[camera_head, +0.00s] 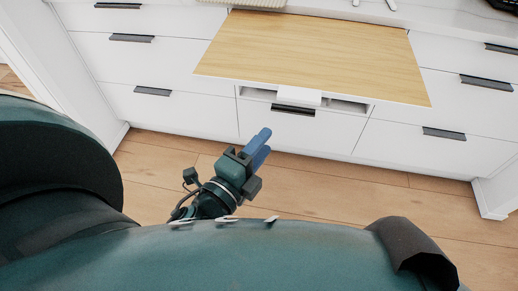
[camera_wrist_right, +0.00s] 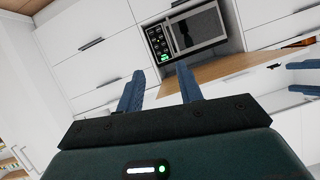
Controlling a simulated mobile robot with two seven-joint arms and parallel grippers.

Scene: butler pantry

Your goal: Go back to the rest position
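My left gripper (camera_head: 266,141) shows in the head view below the wooden pull-out board, over the floor, with two blue fingers and nothing between them. Two blue fingers at the right edge of the right wrist view look like the same gripper (camera_wrist_right: 303,78), with a gap between them. My right gripper (camera_wrist_right: 162,78) shows in the right wrist view with its blue fingers apart and empty. It points towards the cabinets. The right gripper is not visible in the head view.
A wooden pull-out board (camera_head: 315,52) juts from the white drawer cabinets (camera_head: 185,112). A microwave (camera_wrist_right: 190,35) sits among the cabinets in the right wrist view. Wooden floor (camera_head: 330,187) lies open in front of the drawers. A white panel (camera_head: 70,80) stands at the left.

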